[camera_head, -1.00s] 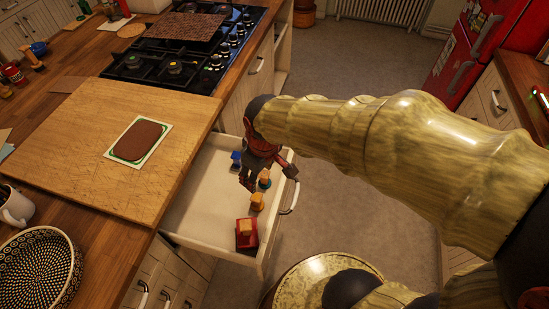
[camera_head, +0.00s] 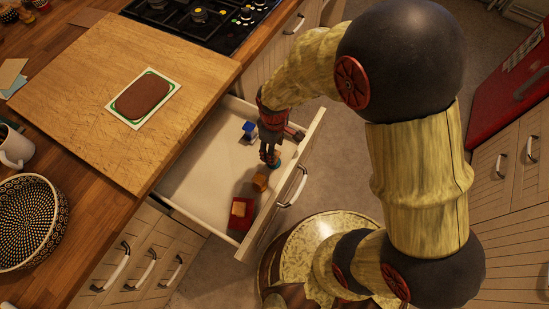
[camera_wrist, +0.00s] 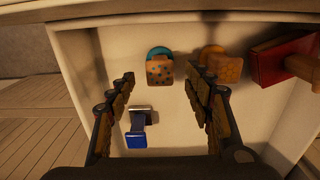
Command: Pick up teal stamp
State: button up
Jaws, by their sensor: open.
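The teal stamp has a spotted wooden handle (camera_wrist: 160,71) and a teal base (camera_wrist: 160,51). It stands in the open drawer, and in the head view its teal edge (camera_head: 275,166) shows just below my gripper. My gripper (camera_wrist: 164,76) is open. In the wrist view its fingers lie left and right of the teal stamp, with the handle between them in the picture. I cannot tell whether the fingers reach down to the handle's height. In the head view my gripper (camera_head: 268,156) hides part of the stamp.
A blue stamp (camera_wrist: 137,138) lies near the fingers. A wooden-handled stamp (camera_wrist: 221,68) and a red stamp (camera_wrist: 274,62) stand to the right. The drawer (camera_head: 190,180) has walls close by. A cutting board (camera_head: 100,75) on the counter holds a brown pad (camera_head: 143,95).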

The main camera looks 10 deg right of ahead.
notch_tip(320, 180, down, 4)
jog(key=shift+w+f+b, duration=0.1)
jog(key=shift+f+b, duration=0.05)
jog(key=shift+b, duration=0.75)
jog(key=shift+c, duration=1.2)
grip_shut()
